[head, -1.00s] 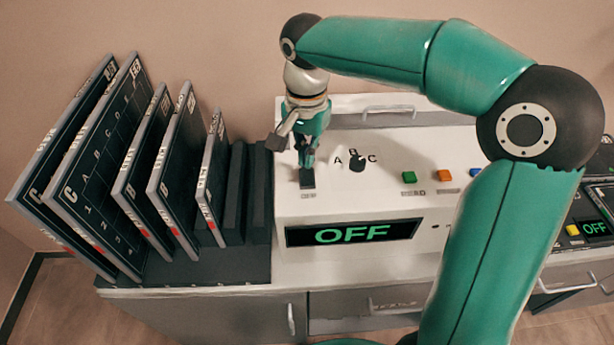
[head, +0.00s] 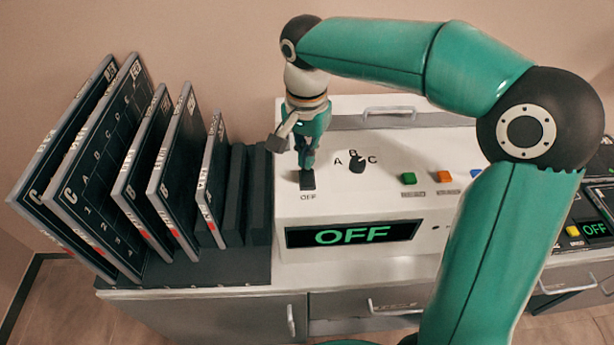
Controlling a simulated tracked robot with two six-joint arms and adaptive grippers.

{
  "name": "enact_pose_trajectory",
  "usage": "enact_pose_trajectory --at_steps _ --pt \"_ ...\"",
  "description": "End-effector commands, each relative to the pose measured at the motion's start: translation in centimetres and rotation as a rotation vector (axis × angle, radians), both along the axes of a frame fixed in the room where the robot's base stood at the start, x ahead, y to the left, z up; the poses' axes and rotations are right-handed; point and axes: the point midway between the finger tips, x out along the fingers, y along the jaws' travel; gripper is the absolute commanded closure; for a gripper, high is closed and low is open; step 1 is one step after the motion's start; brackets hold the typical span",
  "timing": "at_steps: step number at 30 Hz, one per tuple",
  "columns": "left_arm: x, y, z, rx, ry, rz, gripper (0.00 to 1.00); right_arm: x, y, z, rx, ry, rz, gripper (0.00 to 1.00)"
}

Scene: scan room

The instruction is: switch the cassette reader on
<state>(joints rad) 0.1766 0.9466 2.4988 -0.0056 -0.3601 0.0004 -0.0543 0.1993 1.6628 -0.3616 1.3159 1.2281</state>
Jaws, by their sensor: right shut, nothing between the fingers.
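The cassette reader (head: 292,213) is a white box with a sloped panel. Its display (head: 352,233) reads OFF in green letters. A small black switch (head: 307,181) sits on the panel's left side, above a printed OFF label. My right gripper (head: 306,166) is shut and empty, pointing down at the switch. Its fingertips are at the switch's far edge and partly hide it; I cannot tell whether they touch. My left gripper is not in view.
A black knob (head: 357,165) marked A, B, C, a green button (head: 408,178) and an orange button (head: 444,176) are right of the switch. Several dark cassettes (head: 100,160) lean in a rack (head: 215,268) on the left. My right arm covers the reader's right part.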

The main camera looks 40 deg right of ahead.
Motion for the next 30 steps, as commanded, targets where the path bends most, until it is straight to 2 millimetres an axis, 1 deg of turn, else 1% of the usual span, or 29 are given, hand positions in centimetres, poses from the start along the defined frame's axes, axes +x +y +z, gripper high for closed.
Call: enact_pose_trajectory --at_steps 30 --pt "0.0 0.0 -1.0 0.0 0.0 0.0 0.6 0.0 0.1 -1.3 0.0 0.001 0.002 1.0"
